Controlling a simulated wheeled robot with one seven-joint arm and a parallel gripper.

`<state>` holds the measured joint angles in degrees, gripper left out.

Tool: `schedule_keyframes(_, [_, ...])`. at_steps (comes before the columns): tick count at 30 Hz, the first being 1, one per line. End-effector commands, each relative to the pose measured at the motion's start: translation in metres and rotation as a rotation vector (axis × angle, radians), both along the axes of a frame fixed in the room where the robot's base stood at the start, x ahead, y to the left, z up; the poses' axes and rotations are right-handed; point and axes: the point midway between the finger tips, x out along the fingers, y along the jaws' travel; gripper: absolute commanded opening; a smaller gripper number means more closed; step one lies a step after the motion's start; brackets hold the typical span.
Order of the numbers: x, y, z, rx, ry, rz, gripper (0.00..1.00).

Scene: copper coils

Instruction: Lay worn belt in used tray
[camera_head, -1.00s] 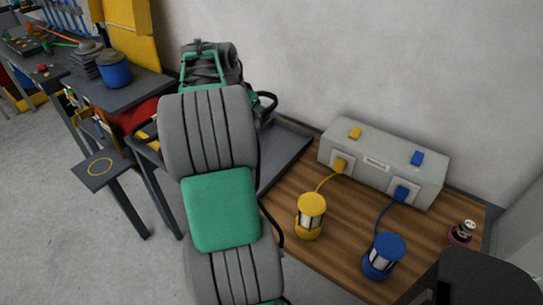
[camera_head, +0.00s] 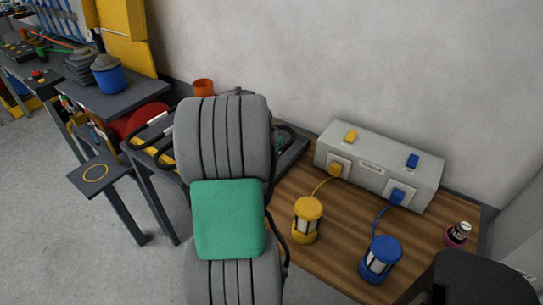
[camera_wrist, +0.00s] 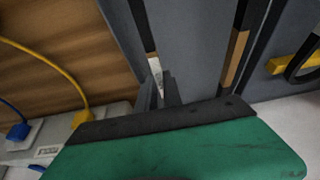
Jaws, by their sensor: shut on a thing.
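In the wrist view, the fingertips of my gripper (camera_wrist: 162,92) are close together on a dark strip with a pale patch (camera_wrist: 152,62), which looks like the worn belt. The grip itself is partly hidden by the fingers and the green hand. A grey tray-like surface (camera_wrist: 195,40) lies beneath. In the head view, my forearm hides my gripper and most of the grey tray (camera_head: 292,158); only its right part shows. A black curved band (camera_head: 288,136) shows at the arm's right edge. I cannot tell whether the belt touches the tray.
A second dark strip with a tan patch (camera_wrist: 237,55) and a yellow block (camera_wrist: 290,62) with a black loop lie to the right. An orange cup (camera_head: 203,87) stands behind.

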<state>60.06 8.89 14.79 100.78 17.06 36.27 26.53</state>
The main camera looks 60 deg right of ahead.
Motion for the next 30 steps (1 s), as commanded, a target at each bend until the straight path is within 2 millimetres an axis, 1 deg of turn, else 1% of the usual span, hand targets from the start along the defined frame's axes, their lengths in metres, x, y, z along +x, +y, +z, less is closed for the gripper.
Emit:
schedule_keyframes(9, [0.000, 0.000, -0.011, -0.001, 0.000, 0.000, 0.00])
schedule_keyframes(12, [0.000, 0.000, -0.010, -0.001, -0.001, 0.000, 0.00])
schedule_keyframes(13, [0.000, 0.000, -0.010, 0.000, 0.000, 0.000, 0.13])
schedule_keyframes(20, [0.000, 0.000, -0.010, 0.000, 0.000, 0.000, 0.32])
schedule_keyframes(27, [0.000, 0.000, -0.009, 0.000, 0.000, 0.000, 0.32])
schedule_keyframes(29, [0.000, 0.000, -0.005, 0.000, 0.000, 0.000, 0.32])
schedule_keyframes(30, [0.000, 0.000, 0.000, -0.001, 0.000, 0.000, 0.32])
